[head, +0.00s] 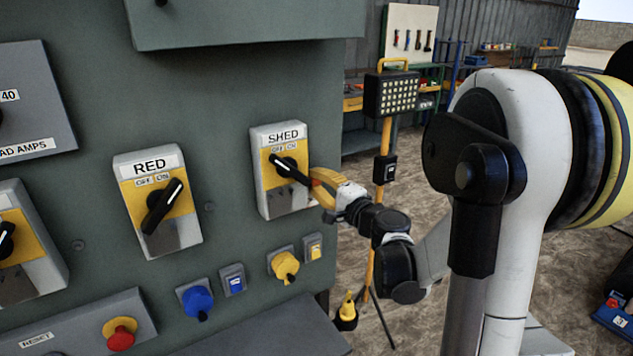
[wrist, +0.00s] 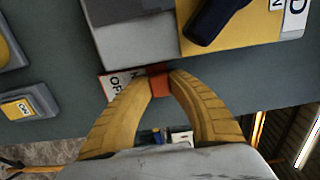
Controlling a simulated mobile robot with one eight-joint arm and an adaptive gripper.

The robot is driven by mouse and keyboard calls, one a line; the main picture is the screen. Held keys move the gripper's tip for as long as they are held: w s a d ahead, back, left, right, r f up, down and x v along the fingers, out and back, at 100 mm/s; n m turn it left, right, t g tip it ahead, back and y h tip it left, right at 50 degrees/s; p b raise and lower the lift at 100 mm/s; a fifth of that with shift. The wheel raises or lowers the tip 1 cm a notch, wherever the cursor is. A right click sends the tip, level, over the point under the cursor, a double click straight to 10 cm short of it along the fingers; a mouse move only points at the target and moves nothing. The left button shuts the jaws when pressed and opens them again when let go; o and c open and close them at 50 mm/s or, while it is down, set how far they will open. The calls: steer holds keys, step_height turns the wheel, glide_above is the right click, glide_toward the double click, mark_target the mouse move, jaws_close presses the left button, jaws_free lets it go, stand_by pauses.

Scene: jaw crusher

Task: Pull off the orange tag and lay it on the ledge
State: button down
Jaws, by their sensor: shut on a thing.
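My gripper (head: 318,183) is at the right side of the SHED switch box (head: 283,172) on the grey panel. In the wrist view its yellow fingers (wrist: 161,82) are closed on a small orange tag (wrist: 160,85) between the tips. The tag is just beside the edge of the switch box (wrist: 130,35); whether it still touches the box I cannot tell. A grey ledge (head: 268,332) juts out from the panel's lower edge, below the sockets, and looks bare.
The RED switch box (head: 160,203) is to the left. Below are a blue socket (head: 197,300), a yellow socket (head: 285,267) and a red push button (head: 119,334). A work lamp on an orange stand (head: 390,95) stands behind my gripper. Floor to the right is partly open.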

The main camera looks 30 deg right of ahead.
mark_target(317, 182)
steer(key=shift+s, duration=0.25)
steer(key=shift+s+d, duration=0.1)
steer(key=shift+s, duration=2.3)
